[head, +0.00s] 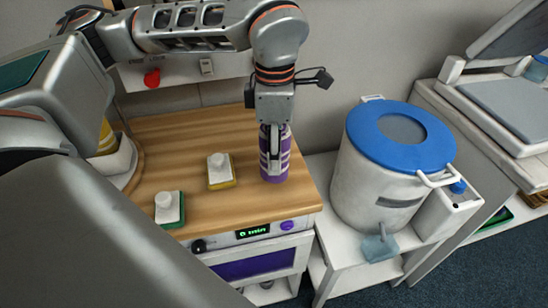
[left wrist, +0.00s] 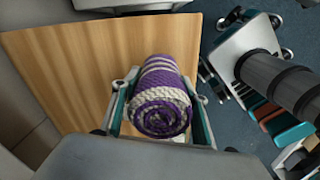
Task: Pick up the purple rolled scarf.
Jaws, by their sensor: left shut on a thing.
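The purple rolled scarf (head: 273,172) has purple and pale stripes and stands upright near the right side of the wooden counter (head: 195,195) in the head view. In the left wrist view the scarf (left wrist: 162,100) shows its spiral end between the fingers. My left gripper (head: 273,155) comes down over it from above and is shut on it, one finger on each side. In the left wrist view my left gripper (left wrist: 160,112) has its teal-lined fingers against the roll. Whether the scarf's base touches the counter is hard to tell. My right gripper is not in view.
Two white-handled scrubbers, one yellow-edged (head: 220,170) and one green-edged (head: 169,208), lie left of the scarf. A large white pot with a blue lid (head: 378,135) stands right of the counter. A red knob (head: 152,78) is on the wall behind.

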